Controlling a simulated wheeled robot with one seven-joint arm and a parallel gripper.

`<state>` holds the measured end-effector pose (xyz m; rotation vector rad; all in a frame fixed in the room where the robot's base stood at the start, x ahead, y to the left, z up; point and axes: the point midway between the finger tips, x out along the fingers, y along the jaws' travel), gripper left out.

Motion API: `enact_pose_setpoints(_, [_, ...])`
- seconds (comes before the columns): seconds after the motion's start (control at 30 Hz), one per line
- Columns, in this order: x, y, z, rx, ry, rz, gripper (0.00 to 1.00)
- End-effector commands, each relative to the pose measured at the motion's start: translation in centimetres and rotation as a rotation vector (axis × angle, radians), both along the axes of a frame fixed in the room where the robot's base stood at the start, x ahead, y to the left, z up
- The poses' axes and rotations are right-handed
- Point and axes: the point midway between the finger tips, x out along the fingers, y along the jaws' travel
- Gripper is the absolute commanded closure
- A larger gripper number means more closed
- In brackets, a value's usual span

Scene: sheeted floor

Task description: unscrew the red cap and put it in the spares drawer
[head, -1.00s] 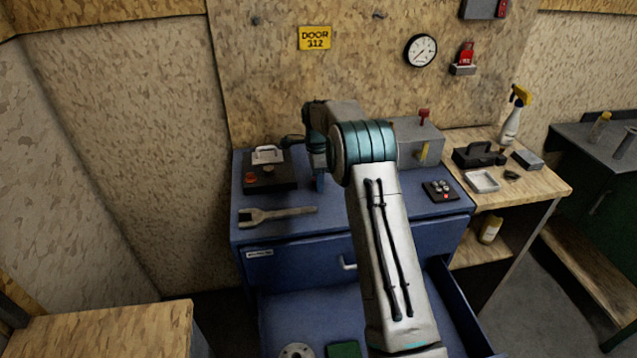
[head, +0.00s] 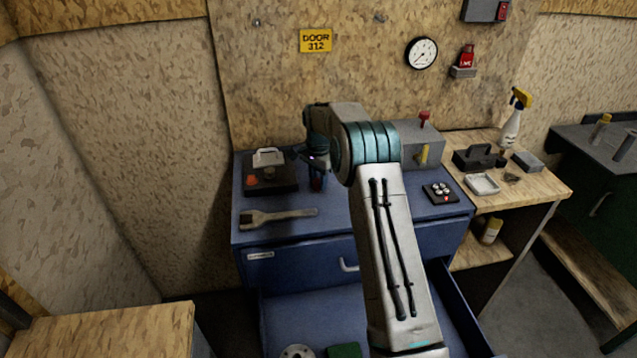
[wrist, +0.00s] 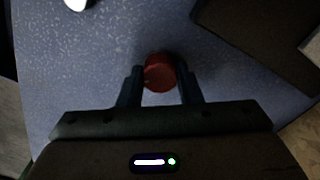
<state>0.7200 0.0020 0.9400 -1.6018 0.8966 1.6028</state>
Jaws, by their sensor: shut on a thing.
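The red cap (wrist: 159,72) sits between the two blue fingers of my gripper (wrist: 160,80) in the wrist view, and the fingers are shut on it. In the head view my gripper (head: 318,182) points down over the blue bench top (head: 340,212), with a little red showing between the fingers. What is under the cap is hidden, so I cannot tell whether it is still threaded on. Below the bench top, a blue drawer (head: 305,315) stands open, with a grey round flanged part (head: 296,352) and a green block (head: 344,351) in it.
A wide grey tool (head: 278,216) lies on the bench top near its front left. A black box (head: 268,178) with a red button stands behind it. A grey box with a red lever (head: 424,140) and a small button panel (head: 440,192) are at the right. A closed drawer front (head: 300,265) lies above the open drawer.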

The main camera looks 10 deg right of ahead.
Motion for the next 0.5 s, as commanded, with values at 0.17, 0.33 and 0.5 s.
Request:
enact_pose_setpoints(0.17, [0.03,-0.01,0.09,0.0,-0.001,0.206,0.92])
enact_pose_setpoints(0.33, [0.03,0.01,0.08,0.001,-0.002,0.405,0.92])
enact_pose_setpoints(0.5, [0.03,-0.01,0.07,0.001,-0.001,0.605,0.92])
